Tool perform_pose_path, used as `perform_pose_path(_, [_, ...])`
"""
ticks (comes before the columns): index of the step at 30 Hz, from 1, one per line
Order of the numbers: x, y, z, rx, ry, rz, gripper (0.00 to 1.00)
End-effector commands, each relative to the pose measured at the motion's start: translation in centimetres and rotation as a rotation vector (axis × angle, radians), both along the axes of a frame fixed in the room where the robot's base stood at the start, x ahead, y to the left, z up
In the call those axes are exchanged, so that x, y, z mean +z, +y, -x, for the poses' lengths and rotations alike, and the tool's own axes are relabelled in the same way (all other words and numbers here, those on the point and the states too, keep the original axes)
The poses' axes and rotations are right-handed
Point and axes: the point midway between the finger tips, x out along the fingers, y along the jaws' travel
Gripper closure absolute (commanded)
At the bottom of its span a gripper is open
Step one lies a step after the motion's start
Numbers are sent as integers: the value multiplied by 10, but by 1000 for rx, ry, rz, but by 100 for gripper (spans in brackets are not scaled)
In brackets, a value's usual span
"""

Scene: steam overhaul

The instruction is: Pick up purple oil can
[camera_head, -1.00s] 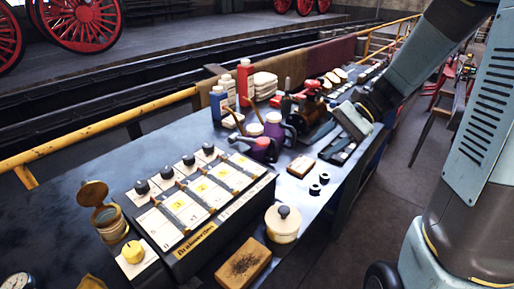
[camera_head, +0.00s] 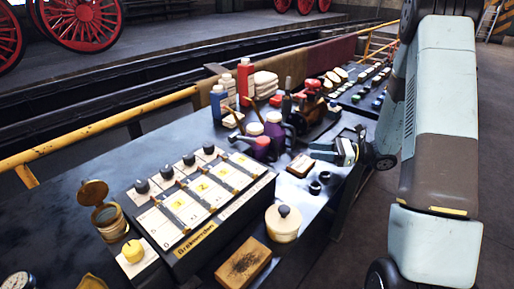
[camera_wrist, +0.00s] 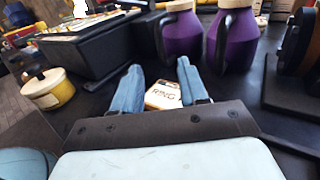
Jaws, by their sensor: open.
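Two purple oil cans with cream lids stand upright side by side on the dark bench. In the head view one (camera_head: 273,132) stands behind the other (camera_head: 262,153); in the wrist view they are the left can (camera_wrist: 182,36) and the right can (camera_wrist: 234,42), both with dark handles. My gripper (camera_head: 318,151) is low over the bench, to the right of the cans and apart from them. In the wrist view its blue fingers (camera_wrist: 159,84) are open and empty, pointing towards the cans. A small box marked RING (camera_wrist: 164,97) shows between the fingertips.
The small box (camera_head: 300,165) and black rings (camera_head: 318,183) lie near my gripper. Red and blue bottles (camera_head: 219,103) stand behind the cans.

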Motion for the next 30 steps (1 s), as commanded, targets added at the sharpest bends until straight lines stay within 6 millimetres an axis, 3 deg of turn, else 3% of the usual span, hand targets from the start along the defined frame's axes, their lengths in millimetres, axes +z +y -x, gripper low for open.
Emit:
perform_pose_path(13, [-1,68,-4,2,2,-1,57])
perform_pose_path(23, [-1,88,-6,-1,2,-1,57])
perform_pose_path(30, [-5,116,-6,2,2,-1,57])
